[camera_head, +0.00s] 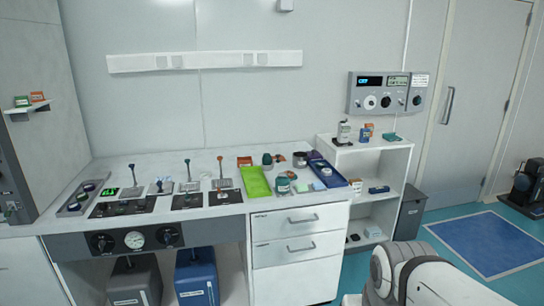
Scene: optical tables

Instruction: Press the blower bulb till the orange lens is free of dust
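I cannot make out the orange lens or any dust for certain at this size. A small orange item (244,161) lies on the worktop behind the lime green tray. Two small teal rounded things stand near that tray, one behind it (267,158) and one at its right front (283,184). Either may be the blower bulb, but I cannot tell. My gripper is not in view. Only a white and grey link of my arm shows at the lower right.
The white worktop (140,173) carries a lime green tray (257,183), a blue tray (328,175) and several upright levers on dark panels. Drawers (300,246) sit below. A white shelf unit (368,158) stands to the right. The floor by the blue mat (490,243) looks clear.

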